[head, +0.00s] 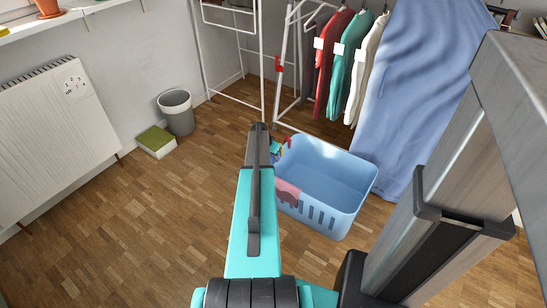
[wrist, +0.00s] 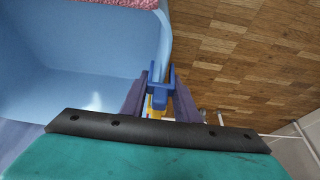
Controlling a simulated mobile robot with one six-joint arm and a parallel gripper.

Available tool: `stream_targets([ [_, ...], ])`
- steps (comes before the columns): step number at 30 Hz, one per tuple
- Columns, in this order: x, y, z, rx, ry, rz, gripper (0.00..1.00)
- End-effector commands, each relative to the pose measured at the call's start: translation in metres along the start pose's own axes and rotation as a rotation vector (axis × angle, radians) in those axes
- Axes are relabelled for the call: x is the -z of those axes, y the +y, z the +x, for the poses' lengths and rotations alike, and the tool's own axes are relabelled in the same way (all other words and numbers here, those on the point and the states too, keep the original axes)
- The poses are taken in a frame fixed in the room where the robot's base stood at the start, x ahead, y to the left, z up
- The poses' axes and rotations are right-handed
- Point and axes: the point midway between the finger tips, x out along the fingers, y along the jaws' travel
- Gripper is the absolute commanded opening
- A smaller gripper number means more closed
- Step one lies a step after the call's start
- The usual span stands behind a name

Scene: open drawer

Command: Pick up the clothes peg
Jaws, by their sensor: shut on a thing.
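The clothes peg (wrist: 159,76) looks blue in the wrist view, at the outer edge of the laundry basket's rim. My gripper (wrist: 160,92) has its two fingers on either side of it, shut on it. A yellow part (wrist: 157,101) shows just below, between the fingers; I cannot tell if it belongs to the same peg. In the head view my arm hides the gripper, and small coloured pieces (head: 277,149) show beside it at the basket's left rim. I cannot tell whether the peg still touches the rim.
The light blue laundry basket (head: 337,187) stands on the wooden floor with a pink cloth (head: 288,192) over its front left. A clothes rack with hanging shirts (head: 340,70) and a blue sheet (head: 415,90) stand behind.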

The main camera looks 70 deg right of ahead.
Motion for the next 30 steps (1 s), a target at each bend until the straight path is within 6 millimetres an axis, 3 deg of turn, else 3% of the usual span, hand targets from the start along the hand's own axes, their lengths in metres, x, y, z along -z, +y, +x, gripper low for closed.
stream_targets([
  [15, 0.029, 0.000, -0.071, 0.001, 0.001, 0.000, 0.07],
  [21, 0.033, 0.000, -0.081, 0.001, 0.000, 0.000, 0.07],
  [30, 0.033, -0.001, -0.081, 0.001, 0.000, 0.000, 0.07],
])
